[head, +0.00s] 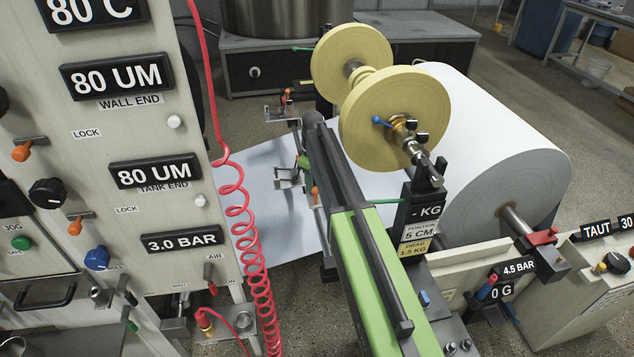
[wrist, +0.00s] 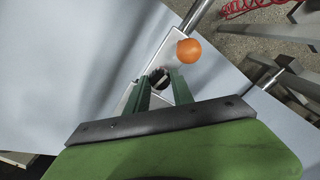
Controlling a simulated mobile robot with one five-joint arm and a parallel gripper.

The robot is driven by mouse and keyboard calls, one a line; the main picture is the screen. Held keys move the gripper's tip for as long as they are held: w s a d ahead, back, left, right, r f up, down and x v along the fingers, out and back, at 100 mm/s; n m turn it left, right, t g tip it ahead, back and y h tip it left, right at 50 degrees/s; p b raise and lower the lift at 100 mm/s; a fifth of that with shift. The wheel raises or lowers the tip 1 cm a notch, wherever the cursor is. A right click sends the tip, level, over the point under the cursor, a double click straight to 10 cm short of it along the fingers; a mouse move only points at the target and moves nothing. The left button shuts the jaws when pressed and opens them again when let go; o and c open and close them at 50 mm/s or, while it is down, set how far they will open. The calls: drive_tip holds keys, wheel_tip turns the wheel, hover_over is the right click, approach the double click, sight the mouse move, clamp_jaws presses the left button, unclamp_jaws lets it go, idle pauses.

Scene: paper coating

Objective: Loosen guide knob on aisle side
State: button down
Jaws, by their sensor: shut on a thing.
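The guide knob (wrist: 158,75) is small and dark, on a pale metal guide block (wrist: 178,42) in the wrist view. My gripper (wrist: 160,88) has its two green fingers shut on the knob, one on each side, and they hide part of it. An orange ball handle (wrist: 188,50) stands on the same block, just up and right of the knob and apart from the fingers. In the head view my arm hides the knob and most of the gripper; metal guide parts (head: 289,178) show just left of the arm.
White paper web (head: 285,215) runs under the guide. A coiled red hose (head: 245,215) hangs at the left beside the control panel (head: 110,235).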

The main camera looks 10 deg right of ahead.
drive_tip(key=shift+d, duration=0.2)
drive_tip(key=c, duration=1.1)
unclamp_jaws()
drive_tip(key=shift+a, duration=0.1)
drive_tip(key=shift+r, duration=0.15)
wheel_tip(320, 180, up, 17)
drive_tip(key=p, duration=1.7)
